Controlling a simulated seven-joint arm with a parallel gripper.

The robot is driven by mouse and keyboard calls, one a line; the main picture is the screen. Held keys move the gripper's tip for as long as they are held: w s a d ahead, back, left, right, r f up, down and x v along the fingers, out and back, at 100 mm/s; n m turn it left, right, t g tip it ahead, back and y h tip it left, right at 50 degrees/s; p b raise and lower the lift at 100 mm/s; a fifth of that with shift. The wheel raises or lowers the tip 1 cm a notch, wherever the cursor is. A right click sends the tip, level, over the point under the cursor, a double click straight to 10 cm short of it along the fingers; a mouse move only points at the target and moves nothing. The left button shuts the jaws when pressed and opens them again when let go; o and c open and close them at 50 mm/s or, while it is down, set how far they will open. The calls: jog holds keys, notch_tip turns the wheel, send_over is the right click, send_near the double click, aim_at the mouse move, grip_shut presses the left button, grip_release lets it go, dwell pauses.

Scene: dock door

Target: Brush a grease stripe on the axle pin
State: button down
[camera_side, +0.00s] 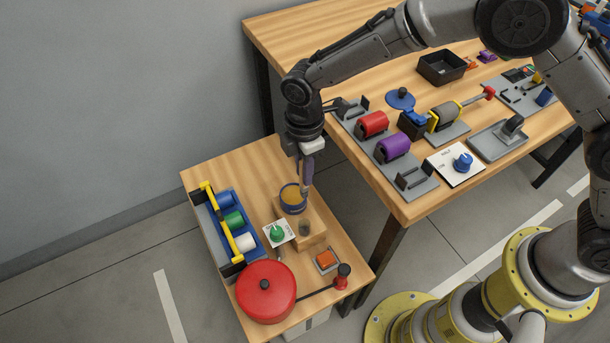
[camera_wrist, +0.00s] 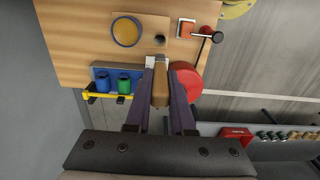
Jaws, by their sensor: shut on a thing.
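My gripper (camera_side: 307,190) points down over the small wooden table in the side view, just beside a round pot (camera_side: 293,197) with a blue rim and yellow contents. The pot also shows in the wrist view (camera_wrist: 127,31), ahead of my fingers. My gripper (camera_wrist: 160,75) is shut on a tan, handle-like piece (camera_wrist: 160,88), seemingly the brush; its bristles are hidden. A wooden block (camera_side: 313,243) with a dark round hole stands beside the pot. I cannot surely pick out the axle pin; a grey upright part on a grey plate (camera_side: 490,143) stands on the large table.
The small table holds a blue rack (camera_side: 222,240) of coloured cylinders, a green knob (camera_side: 277,235), an orange button (camera_side: 325,259), a red round lid (camera_side: 266,290) and a lever (camera_side: 343,270). The large table (camera_side: 290,35) carries red and purple rolls and a black bin (camera_side: 441,67).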

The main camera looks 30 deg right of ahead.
jog(key=shift+w+r, duration=0.1)
jog(key=w+d+f, duration=0.1)
jog(key=w+f, duration=0.7)
jog(key=f, duration=0.5)
jog(key=shift+w+d, duration=0.25)
jog(key=shift+w, duration=0.15)
jog(key=shift+f, duration=0.65)
dwell(2.0)
jog(key=shift+r, duration=0.1)
notch_tip(320, 180, up, 7)
dwell(0.8)
dwell(0.5)
